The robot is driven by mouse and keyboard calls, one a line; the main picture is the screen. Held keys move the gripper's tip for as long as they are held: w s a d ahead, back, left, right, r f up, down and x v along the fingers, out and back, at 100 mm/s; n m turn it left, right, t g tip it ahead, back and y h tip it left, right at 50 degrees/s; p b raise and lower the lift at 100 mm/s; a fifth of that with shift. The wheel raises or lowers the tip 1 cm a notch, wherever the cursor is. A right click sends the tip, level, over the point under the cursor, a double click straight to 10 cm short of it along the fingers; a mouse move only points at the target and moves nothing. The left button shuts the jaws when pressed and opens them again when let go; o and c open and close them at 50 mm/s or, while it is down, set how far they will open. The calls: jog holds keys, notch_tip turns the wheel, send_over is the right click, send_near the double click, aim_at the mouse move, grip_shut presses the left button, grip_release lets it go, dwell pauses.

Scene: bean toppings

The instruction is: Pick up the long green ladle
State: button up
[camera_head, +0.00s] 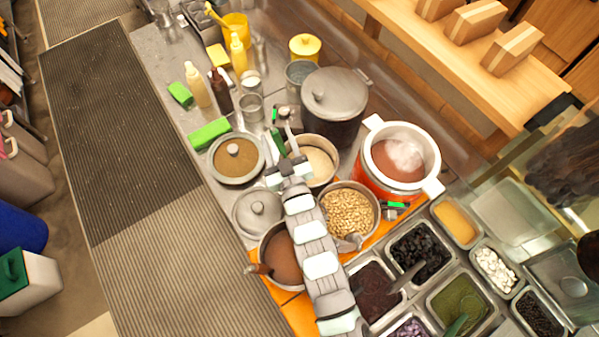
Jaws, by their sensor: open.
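A dark green handle (277,141), which looks like the long green ladle, stands at the left edge of a pot of pale contents (321,165). Its lower end is hidden by my gripper and the pot. My gripper (285,158) is open at the end of my arm, right beside this handle. I cannot tell whether the fingers touch it or stand around it. A grey utensil handle (291,139) rises close by on the right.
A lidded dark pot (334,98) and a red-white warmer (397,160) stand to the right. A bean pot (350,211), a brown-liquid pot (282,258) and a lidded pot (257,211) crowd my arm. Topping trays fill the lower right. Bottles stand at the upper left.

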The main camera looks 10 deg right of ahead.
jog(key=x, duration=0.4)
jog(key=shift+r, duration=0.15)
grip_shut()
dwell(0.4)
